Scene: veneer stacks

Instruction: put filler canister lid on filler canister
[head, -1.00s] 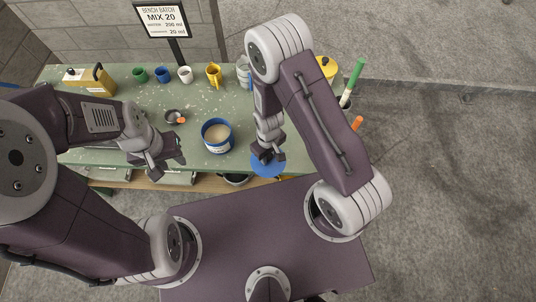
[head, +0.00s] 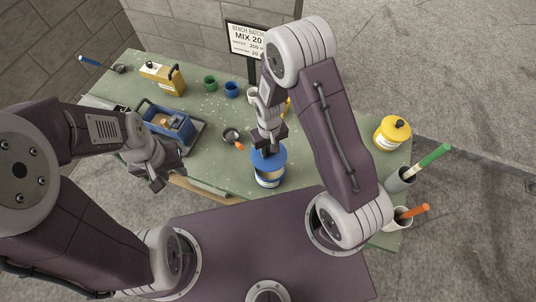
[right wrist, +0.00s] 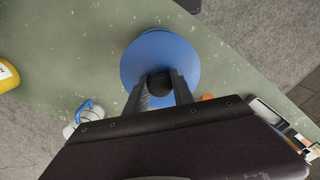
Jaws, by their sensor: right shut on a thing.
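The filler canister (head: 269,180), white with blue bands, stands near the front edge of the green bench in the head view. The blue round lid (head: 259,163) is level over its top and covers the opening. I cannot tell whether it is seated or just above the rim. My right gripper (head: 268,148) is shut on the lid's dark knob. In the right wrist view the knob (right wrist: 159,84) is between the fingers, and the lid (right wrist: 160,50) hides the canister. My left gripper (head: 168,178) is open and empty before the bench's front edge.
Green (head: 210,83) and blue (head: 232,89) cups stand behind.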

